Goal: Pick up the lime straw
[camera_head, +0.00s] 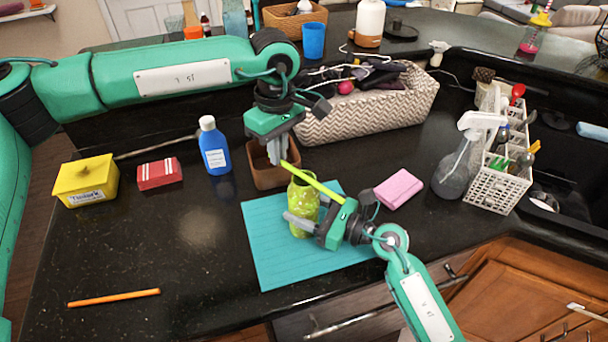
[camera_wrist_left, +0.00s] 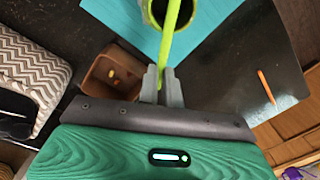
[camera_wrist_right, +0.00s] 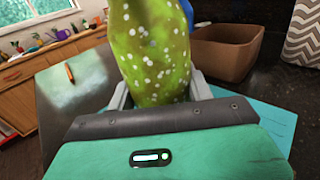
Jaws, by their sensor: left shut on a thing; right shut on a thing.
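The lime straw (camera_head: 315,184) is a bright yellow-green stick, held tilted with one end in the jaws of my left gripper (camera_head: 278,155). In the left wrist view the straw (camera_wrist_left: 173,30) runs from between the fingers across the dark mouth of the lime speckled cup (camera_wrist_left: 156,12); I cannot tell whether it touches the rim. The cup (camera_head: 303,200) stands on the teal mat (camera_head: 275,262). My right gripper (camera_head: 302,222) is shut around the cup, which fills the space between its fingers in the right wrist view (camera_wrist_right: 150,50).
An orange straw (camera_head: 113,297) lies at the front left. A brown box (camera_head: 268,176) stands just behind the cup. A blue bottle (camera_head: 214,148), red box (camera_head: 160,174), yellow box (camera_head: 87,181), pink sponge (camera_head: 398,188) and spray bottle (camera_head: 455,170) stand around. The front left counter is mostly clear.

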